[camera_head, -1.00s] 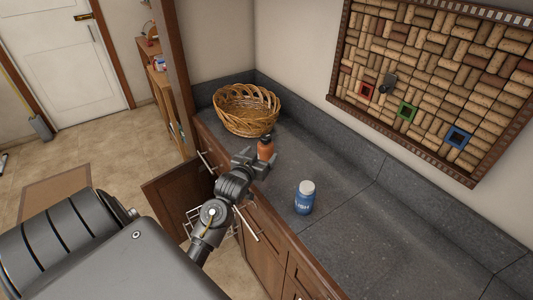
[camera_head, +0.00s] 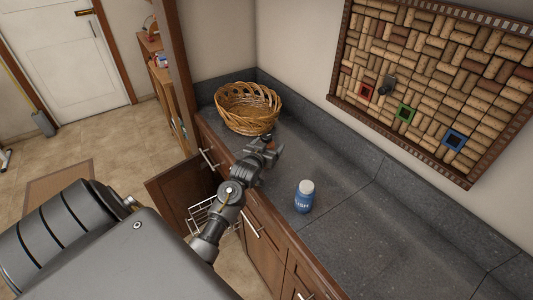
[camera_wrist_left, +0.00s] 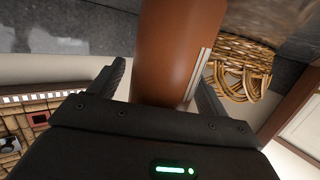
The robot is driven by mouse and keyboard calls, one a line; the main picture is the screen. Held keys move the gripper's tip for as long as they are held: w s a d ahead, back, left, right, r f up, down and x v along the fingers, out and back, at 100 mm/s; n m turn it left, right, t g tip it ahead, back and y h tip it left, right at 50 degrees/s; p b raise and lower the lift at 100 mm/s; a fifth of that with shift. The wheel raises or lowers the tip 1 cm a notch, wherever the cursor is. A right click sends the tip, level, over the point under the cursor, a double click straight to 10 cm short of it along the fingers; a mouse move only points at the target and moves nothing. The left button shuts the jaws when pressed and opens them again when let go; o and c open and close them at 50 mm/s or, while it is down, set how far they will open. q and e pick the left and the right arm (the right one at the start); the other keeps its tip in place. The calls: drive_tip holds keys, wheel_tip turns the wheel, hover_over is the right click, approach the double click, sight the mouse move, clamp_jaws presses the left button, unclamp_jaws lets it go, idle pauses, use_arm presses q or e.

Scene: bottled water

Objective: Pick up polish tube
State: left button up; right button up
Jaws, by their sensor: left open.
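The polish tube, an orange-brown container, is mostly hidden behind my left gripper in the head view, where only its dark top (camera_head: 268,138) shows. In the left wrist view the tube (camera_wrist_left: 178,45) fills the middle, between the two fingers. My left gripper (camera_head: 268,152) is open around the tube, over the counter just in front of the basket. In the wrist view a gap shows between the left finger and the tube; the right finger is close beside it, and I cannot tell if it touches. My right gripper is out of view.
A wicker basket (camera_head: 247,125) stands behind the tube on the dark counter (camera_head: 345,225). A blue bottle with a white cap (camera_head: 304,197) stands to the right. A cabinet door (camera_head: 170,190) hangs open below. A cork board (camera_head: 440,80) is on the wall.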

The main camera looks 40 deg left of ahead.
sight(266, 135)
use_arm(q)
drive_tip(key=c, duration=1.1)
drive_tip(key=shift+r+b, duration=0.5)
drive_tip(key=shift+r, duration=0.1)
drive_tip(key=s+r, duration=0.1)
drive_tip(key=r, duration=0.1)
drive_tip(key=s+d+r+b, duration=0.1)
drive_tip(key=r, duration=0.1)
drive_tip(key=s+d+r+b, duration=0.1)
drive_tip(key=r, duration=0.2)
drive_tip(key=shift+s, duration=0.35)
drive_tip(key=shift+s+d+r+b, duration=0.3)
drive_tip(key=shift+s+d+r, duration=0.5)
drive_tip(key=shift+s, duration=0.65)
drive_tip(key=shift+s+d+r+b, duration=0.3)
drive_tip(key=shift+s+d+r, duration=0.5)
drive_tip(key=shift+s, duration=0.6)
drive_tip(key=shift+s+d+r+b, duration=0.3)
drive_tip(key=shift+s+d+r, duration=0.45)
drive_tip(key=shift+s, duration=0.7)
